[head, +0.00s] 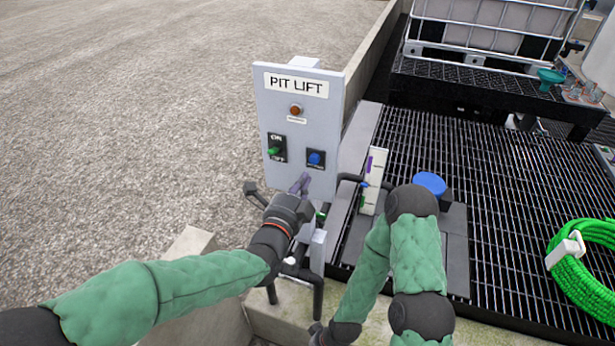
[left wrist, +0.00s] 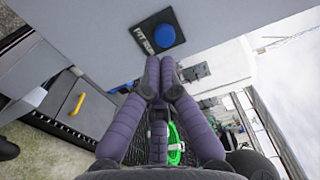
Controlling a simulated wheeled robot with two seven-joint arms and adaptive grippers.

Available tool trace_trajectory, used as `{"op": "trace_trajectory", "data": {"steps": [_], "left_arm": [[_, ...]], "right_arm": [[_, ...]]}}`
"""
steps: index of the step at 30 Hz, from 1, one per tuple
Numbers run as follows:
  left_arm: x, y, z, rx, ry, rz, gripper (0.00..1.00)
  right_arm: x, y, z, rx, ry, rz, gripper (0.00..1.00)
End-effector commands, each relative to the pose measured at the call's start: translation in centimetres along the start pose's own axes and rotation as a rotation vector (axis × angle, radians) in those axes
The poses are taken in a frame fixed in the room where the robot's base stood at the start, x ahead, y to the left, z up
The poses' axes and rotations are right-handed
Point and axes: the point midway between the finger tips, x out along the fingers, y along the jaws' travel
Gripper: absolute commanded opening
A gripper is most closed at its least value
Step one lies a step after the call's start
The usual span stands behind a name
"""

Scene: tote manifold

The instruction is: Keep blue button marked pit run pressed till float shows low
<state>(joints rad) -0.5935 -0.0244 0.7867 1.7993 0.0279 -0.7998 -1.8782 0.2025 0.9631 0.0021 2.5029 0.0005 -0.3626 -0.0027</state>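The blue button (head: 316,158) sits at the lower right of the grey PIT LIFT panel (head: 325,110). In the left wrist view the button (left wrist: 165,36) stands on a dark plate with white lettering, only partly readable. My left gripper (head: 303,182) has its purple fingers together and empty, just below the button in the head view. In the left wrist view the fingertips (left wrist: 160,62) look apart from the button. A white upright gauge (head: 376,180) with purple, blue and green marks stands right of the panel; its reading is too small to tell.
The panel also carries an orange lamp (head: 295,111) and a green ON/OFF switch (head: 275,151). A blue round cap (head: 429,184) stands behind my right arm. Black grating (head: 500,190) and a coiled green hose (head: 585,270) lie to the right. Open gravel (head: 130,110) lies left.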

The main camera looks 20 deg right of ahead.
Motion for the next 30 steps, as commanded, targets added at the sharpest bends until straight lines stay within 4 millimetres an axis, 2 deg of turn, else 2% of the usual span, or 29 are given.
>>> {"op": "trace_trajectory", "data": {"steps": [9,15,30], "left_arm": [[-5.0,0.0,0.0,0.000,0.000,0.002,0.00],[-7.0,0.1,0.0,0.000,0.001,0.003,0.00],[-7.6,0.1,-0.1,0.000,0.001,0.003,0.00]], "right_arm": [[-0.8,-0.3,0.1,0.000,-0.002,0.000,0.40],[-1.0,-0.4,0.1,0.000,-0.001,0.000,0.40],[-1.0,-0.4,0.1,0.000,-0.002,0.000,0.40]]}}
